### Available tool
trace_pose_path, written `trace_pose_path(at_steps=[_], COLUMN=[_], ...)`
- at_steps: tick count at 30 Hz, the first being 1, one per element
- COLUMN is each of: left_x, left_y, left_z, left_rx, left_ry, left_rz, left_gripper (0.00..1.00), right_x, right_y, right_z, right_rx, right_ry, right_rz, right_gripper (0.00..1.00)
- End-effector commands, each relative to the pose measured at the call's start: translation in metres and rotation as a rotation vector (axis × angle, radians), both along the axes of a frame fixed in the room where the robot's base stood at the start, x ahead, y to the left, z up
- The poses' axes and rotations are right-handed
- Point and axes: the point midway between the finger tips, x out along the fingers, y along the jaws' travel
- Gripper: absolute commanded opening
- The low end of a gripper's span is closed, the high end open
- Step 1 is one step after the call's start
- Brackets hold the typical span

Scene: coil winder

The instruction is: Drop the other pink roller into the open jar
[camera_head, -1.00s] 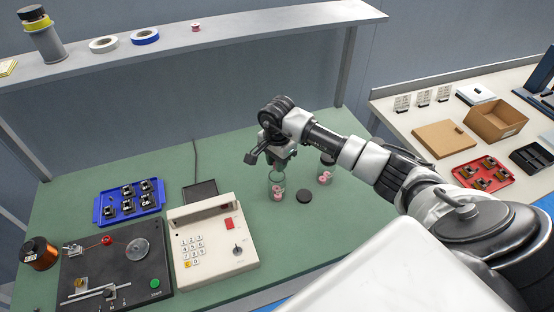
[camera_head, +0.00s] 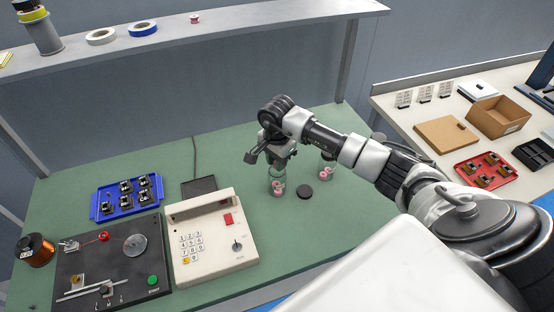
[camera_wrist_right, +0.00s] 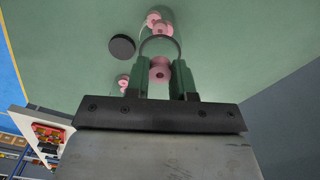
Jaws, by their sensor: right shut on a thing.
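The open jar (camera_head: 272,183) is clear glass and stands upright on the green bench, with pink rollers (camera_head: 278,189) at its bottom. In the right wrist view its round rim (camera_wrist_right: 160,37) shows just beyond the fingertips, and the rollers inside (camera_wrist_right: 157,21) show past it. My right gripper (camera_wrist_right: 160,72) is shut on a pink roller (camera_wrist_right: 160,66). The held roller overlaps the rim in that view; I cannot tell if it is inside the mouth. In the head view my right gripper (camera_head: 280,160) is right above the jar and hides the roller. My left gripper is out of view.
A black lid (camera_head: 305,191) lies right of the open jar. A second jar with pink rollers (camera_head: 326,172) stands behind and right. A keypad unit (camera_head: 213,245), a blue tray (camera_head: 101,211) and a winding machine (camera_head: 120,280) are to the left. A small pink spool (camera_head: 195,18) sits on the shelf.

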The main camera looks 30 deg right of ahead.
Motion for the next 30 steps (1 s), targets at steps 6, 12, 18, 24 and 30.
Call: trace_pose_path(at_steps=[6, 12, 18, 24, 30], left_x=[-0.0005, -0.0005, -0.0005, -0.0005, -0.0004], left_y=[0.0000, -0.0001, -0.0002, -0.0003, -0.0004], left_z=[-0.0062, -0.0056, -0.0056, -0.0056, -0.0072], left_rx=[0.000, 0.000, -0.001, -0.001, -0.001], left_ry=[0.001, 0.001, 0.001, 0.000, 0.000], left_rz=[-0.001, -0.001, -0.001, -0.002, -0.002], left_gripper=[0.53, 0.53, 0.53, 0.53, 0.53], right_x=[0.0001, 0.0001, 0.0001, 0.0001, 0.0005], right_y=[-0.0002, -0.0002, -0.0003, -0.0003, -0.0004], right_z=[-0.0064, -0.0059, -0.0060, -0.0060, -0.0019], right_rx=[0.000, 0.000, 0.000, 0.000, 0.000], right_ry=[0.000, -0.001, 0.000, 0.000, -0.002], right_rz=[-0.001, -0.001, -0.001, -0.001, -0.001], right_gripper=[0.02, 0.02, 0.45, 0.53, 0.53])
